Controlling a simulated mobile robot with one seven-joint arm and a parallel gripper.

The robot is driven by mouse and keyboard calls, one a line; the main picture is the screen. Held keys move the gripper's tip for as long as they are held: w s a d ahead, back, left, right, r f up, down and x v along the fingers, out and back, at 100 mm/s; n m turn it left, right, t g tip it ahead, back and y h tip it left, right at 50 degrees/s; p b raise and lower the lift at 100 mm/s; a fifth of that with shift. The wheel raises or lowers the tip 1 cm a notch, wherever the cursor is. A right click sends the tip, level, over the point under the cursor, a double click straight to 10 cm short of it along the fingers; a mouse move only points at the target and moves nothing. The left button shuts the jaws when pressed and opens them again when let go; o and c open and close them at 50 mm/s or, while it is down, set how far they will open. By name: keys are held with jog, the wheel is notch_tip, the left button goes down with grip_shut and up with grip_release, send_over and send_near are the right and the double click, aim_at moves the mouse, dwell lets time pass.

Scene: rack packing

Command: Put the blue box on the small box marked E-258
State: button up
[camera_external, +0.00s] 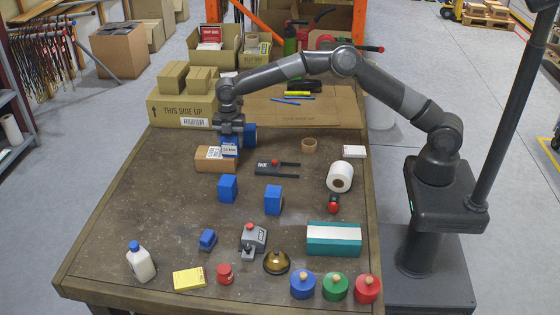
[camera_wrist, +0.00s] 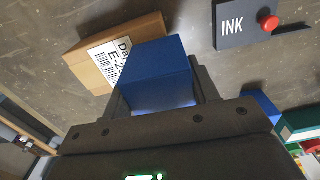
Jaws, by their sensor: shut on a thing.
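My gripper (camera_wrist: 165,95) is shut on a blue box (camera_wrist: 158,72), with its fingers on either side of it. The small cardboard box (camera_wrist: 88,70) lies beyond it; its white label, partly hidden by the blue box, shows "E-2". In the external view, the small box (camera_external: 203,163) lies at the back left of the table. There, my gripper (camera_external: 229,136) is low at that box's right end. Whether the blue box touches the small box cannot be told.
The dark INK block with a red knob (camera_external: 275,167) lies right of the small box. Two other blue boxes (camera_external: 227,188) (camera_external: 272,200) stand nearer the front. A large carton (camera_external: 180,110) stands behind. The table's left middle is clear.

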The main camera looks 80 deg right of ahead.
jog(key=shift+f, duration=0.1)
jog(key=o, duration=1.1)
jog(key=shift+c, duration=0.2)
